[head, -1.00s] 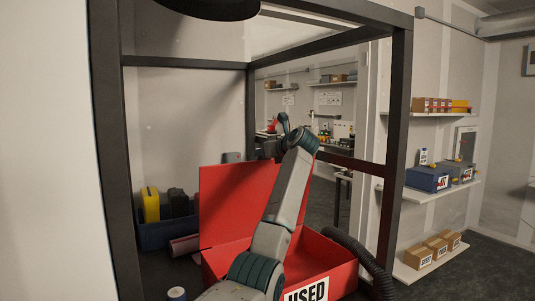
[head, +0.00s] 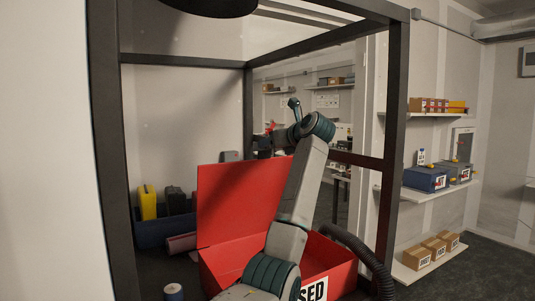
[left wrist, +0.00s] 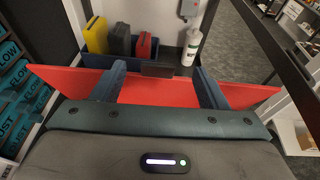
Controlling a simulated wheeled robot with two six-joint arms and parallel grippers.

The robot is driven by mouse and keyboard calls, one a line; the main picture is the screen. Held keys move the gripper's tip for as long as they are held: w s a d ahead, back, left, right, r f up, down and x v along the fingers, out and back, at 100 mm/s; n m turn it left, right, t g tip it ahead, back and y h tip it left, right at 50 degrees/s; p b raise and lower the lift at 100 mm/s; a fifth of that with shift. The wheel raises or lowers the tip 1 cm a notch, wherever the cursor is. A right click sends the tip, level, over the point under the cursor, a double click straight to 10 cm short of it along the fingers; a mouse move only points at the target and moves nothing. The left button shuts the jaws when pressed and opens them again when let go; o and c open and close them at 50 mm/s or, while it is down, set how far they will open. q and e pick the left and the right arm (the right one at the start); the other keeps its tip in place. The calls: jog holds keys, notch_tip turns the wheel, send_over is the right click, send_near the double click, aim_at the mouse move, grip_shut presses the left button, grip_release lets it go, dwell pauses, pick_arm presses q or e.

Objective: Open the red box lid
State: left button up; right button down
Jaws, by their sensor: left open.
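The red box (head: 215,262) sits on the dark bench surface, with a white label on its front partly covered by my arm. Its red lid (head: 235,200) stands open, raised upright at the back of the box. In the left wrist view the lid (left wrist: 150,90) shows as a wide red strip behind the fingers. My left gripper (head: 255,146) is above the lid's top edge in the head view, apparently apart from it. In the left wrist view its two fingers (left wrist: 160,70) are spread with nothing held between them. My right gripper is not in view.
A blue bin (head: 150,233) with yellow and dark cases stands left of the lid. A dark frame post (head: 392,150) and a black hose (head: 362,255) are close on the right. A white bottle (left wrist: 190,45) shows beyond the lid. A small roll (head: 173,292) lies in front.

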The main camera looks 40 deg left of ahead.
pick_arm(q)
jog(key=b+v, duration=0.1)
jog(key=v, duration=0.3)
jog(key=shift+d, duration=0.1)
